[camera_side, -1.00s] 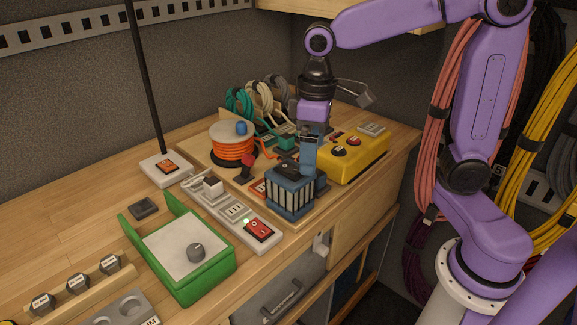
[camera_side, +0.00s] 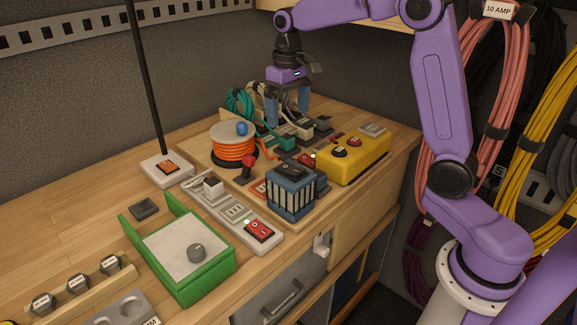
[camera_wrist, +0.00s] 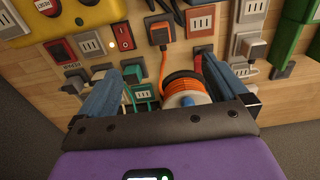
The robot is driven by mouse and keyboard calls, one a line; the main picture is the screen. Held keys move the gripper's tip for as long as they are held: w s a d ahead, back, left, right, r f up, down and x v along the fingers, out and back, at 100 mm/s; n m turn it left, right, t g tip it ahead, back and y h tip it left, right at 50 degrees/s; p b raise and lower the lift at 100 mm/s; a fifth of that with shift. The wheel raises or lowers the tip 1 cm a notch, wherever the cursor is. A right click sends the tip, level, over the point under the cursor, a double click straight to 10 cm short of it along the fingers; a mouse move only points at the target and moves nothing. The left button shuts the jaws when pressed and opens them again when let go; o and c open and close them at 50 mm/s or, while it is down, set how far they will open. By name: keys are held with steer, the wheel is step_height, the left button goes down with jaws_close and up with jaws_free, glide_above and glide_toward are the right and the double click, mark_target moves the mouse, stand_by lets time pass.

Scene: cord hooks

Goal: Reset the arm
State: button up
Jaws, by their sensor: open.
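My gripper (camera_side: 287,106) is open and empty, with its blue fingers spread apart above the back of the workbench board. Between and beyond the fingers, the wrist view shows the orange cord reel (camera_wrist: 183,88) and a teal plug (camera_wrist: 145,97). The reel (camera_side: 233,148) stands to the left of the gripper in the side view.
A blue caged box (camera_side: 291,190), a yellow switch box (camera_side: 352,158) and a power strip (camera_side: 232,213) crowd the board. A green tray (camera_side: 190,286) holding a grey knob sits front left. A black pole (camera_side: 146,80) rises at left.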

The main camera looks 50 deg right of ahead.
step_height(320, 180, down, 7)
steer(key=shift+r, duration=0.15)
steer(key=shift+r, duration=0.1)
stand_by(0.7)
step_height(320, 180, up, 9)
steer(key=s+a+n, duration=0.3)
steer(key=s+a, duration=0.3)
steer(key=s, duration=0.2)
steer(key=s+f+n, duration=0.4)
steer(key=s, duration=0.9)
steer(key=s+f+n, duration=0.5)
steer(key=s, duration=0.7)
steer(key=shift+s+n, duration=0.3)
steer(key=shift+s, duration=0.05)
